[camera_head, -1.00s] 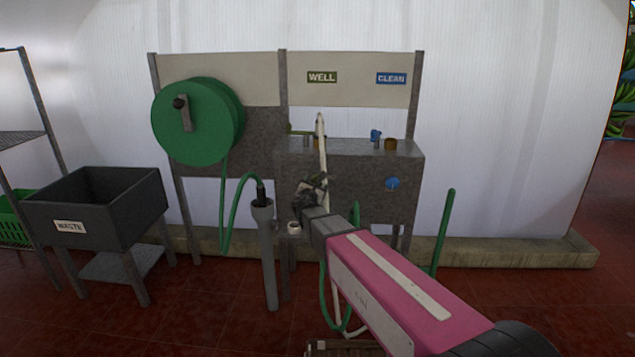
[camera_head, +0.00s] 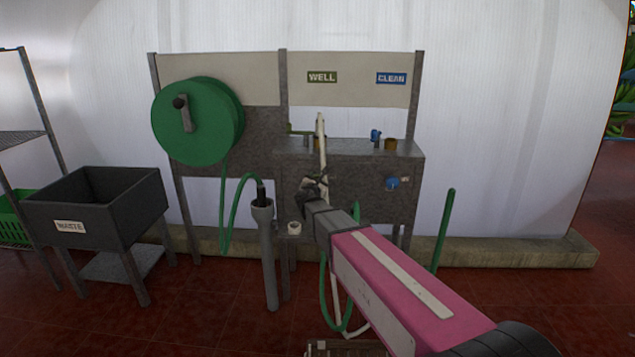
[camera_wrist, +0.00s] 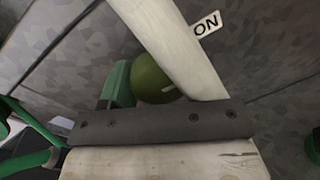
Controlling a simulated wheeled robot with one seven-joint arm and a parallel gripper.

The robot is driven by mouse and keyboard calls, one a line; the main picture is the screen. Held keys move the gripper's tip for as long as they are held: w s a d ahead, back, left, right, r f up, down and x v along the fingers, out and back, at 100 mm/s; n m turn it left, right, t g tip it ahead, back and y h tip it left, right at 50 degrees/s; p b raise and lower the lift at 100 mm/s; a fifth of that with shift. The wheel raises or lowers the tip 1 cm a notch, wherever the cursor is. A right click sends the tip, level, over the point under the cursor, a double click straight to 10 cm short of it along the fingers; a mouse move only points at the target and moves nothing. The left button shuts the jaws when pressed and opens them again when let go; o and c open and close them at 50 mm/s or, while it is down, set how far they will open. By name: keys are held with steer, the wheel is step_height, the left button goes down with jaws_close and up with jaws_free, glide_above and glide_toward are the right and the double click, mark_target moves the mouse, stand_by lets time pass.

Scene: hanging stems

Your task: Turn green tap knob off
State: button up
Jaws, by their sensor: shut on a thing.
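The green tap knob (camera_wrist: 152,80) is a round olive-green shape in the middle of the wrist view, partly covered by a pale bar and a dark screwed strip. An "ON" label (camera_wrist: 207,24) is on the grey panel beside it. In the head view my gripper (camera_head: 314,184) is at the front of the grey metal sink unit (camera_head: 355,160), below the "WELL" sign (camera_head: 322,77), and hides the knob there. My gripper is shut on the knob; its fingertips are hard to make out.
A blue knob (camera_head: 392,184) is to the right on the same panel. An upright pale bar (camera_head: 321,135) rises at my gripper. A grey post (camera_head: 265,245), green hose reel (camera_head: 195,120) and waste bin (camera_head: 95,210) stand left.

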steer(key=shift+m, duration=0.3)
steer(key=m, duration=0.3)
steer(key=shift+m, duration=0.3)
steer(key=m+g+y, duration=0.1)
steer(key=m, duration=0.7)
steer(key=shift+d+y, duration=0.1)
steer(key=shift+y, duration=0.2)
steer(key=shift+m+y, duration=0.5)
steer(key=shift+m, duration=1.2)
steer(key=shift+f, duration=0.1)
steer(key=o, duration=0.9)
